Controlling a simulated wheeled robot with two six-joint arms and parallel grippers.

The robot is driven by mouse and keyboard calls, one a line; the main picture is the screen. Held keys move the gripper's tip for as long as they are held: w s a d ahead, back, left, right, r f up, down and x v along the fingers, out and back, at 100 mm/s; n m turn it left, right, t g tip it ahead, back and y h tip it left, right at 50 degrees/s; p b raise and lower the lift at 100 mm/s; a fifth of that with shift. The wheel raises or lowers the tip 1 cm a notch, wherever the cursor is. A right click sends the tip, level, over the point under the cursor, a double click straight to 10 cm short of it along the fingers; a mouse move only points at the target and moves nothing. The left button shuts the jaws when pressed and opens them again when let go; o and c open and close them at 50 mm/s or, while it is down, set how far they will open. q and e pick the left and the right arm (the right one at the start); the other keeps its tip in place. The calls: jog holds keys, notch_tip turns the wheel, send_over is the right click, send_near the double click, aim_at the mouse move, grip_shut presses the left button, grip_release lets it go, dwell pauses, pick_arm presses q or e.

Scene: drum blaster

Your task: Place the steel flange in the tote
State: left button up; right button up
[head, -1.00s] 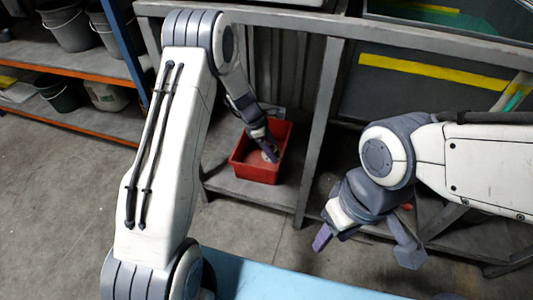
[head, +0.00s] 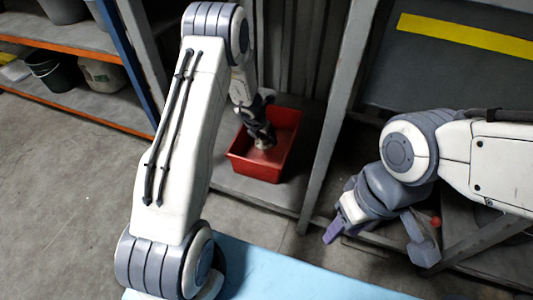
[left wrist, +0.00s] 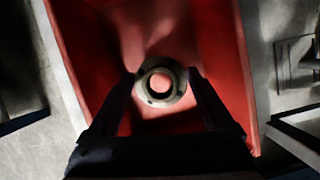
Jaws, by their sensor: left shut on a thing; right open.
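The red tote (head: 283,160) stands on a low grey shelf in the head view. Its red walls (left wrist: 222,60) also fill most of the left wrist view. My left gripper (head: 262,143) reaches down into the tote. In the left wrist view, its two dark fingers (left wrist: 162,88) are shut on the steel flange (left wrist: 180,90), a round grey ring with a central hole. The red tote floor shows through the hole. I cannot tell whether the flange touches the floor. My right gripper (head: 374,238) is open and empty, off to the right of the tote.
A grey metal post (head: 338,120) rises just right of the tote. Orange-edged shelving (head: 80,112) with buckets (head: 57,72) stands at the left. A light blue surface (head: 270,275) lies at the front. Bare concrete floor (head: 60,200) is clear at the left.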

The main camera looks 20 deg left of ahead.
aim_at(267, 154)
pick_arm(q)
notch_tip(267, 154, down, 7)
jog(key=b, duration=0.5)
jog(key=shift+f+b, duration=0.2)
jog(key=shift+b, duration=0.15)
pick_arm(e)
notch_tip(267, 154, down, 7)
jog(key=shift+a, duration=0.1)
pick_arm(q)
jog(key=shift+f, duration=0.15)
jog(key=o, duration=1.6)
jog(key=shift+c, duration=0.2)
pick_arm(e)
jog(key=shift+f, duration=0.1)
pick_arm(q)
jog(key=shift+r, duration=0.35)
jog(key=p+v, duration=0.5)
jog(key=v, duration=0.6)
jog(key=shift+s+r+p, duration=0.25)
jog(key=shift+p, duration=0.05)
pick_arm(e)
notch_tip(267, 154, up, 6)
jog(key=shift+f, duration=0.1)
